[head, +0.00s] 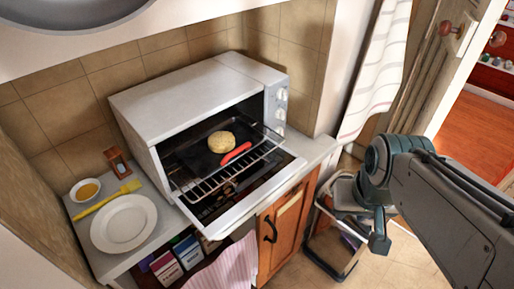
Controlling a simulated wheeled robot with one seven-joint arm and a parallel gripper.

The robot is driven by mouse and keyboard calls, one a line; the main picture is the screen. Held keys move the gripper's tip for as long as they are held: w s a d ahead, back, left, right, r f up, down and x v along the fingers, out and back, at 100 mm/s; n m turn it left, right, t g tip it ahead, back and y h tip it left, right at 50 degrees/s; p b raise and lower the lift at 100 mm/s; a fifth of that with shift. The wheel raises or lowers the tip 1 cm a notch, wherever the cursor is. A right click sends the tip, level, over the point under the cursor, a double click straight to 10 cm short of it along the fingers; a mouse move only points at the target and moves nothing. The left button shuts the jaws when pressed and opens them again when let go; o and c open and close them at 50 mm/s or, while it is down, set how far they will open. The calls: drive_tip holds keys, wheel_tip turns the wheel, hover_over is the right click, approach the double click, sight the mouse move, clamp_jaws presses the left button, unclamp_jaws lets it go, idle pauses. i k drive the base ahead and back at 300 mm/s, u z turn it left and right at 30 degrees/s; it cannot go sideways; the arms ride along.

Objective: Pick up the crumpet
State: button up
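The crumpet (221,142) is round and golden. It lies on a dark tray (186,160) on the wire rack inside the open toaster oven (190,95). A red sausage-like item (236,154) lies just in front of it, close to it. My arm (440,210) comes in from the right and bends in front of the curtain. Its grey end (347,192) is right of the counter, well apart from the crumpet. I cannot make out its fingers or whether they are open, and I see nothing held.
The oven's door (284,172) is folded down, and the rack (196,190) sticks out over it. A white plate (124,222), a yellow brush (108,198), a small bowl (86,190) and a wooden timer-like item (117,162) stand left. A step stool (325,262) stands on the floor.

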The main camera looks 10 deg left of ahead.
sight(221, 142)
drive_tip(key=u, duration=0.8)
drive_tip(key=i, duration=0.25)
drive_tip(key=u, duration=0.8)
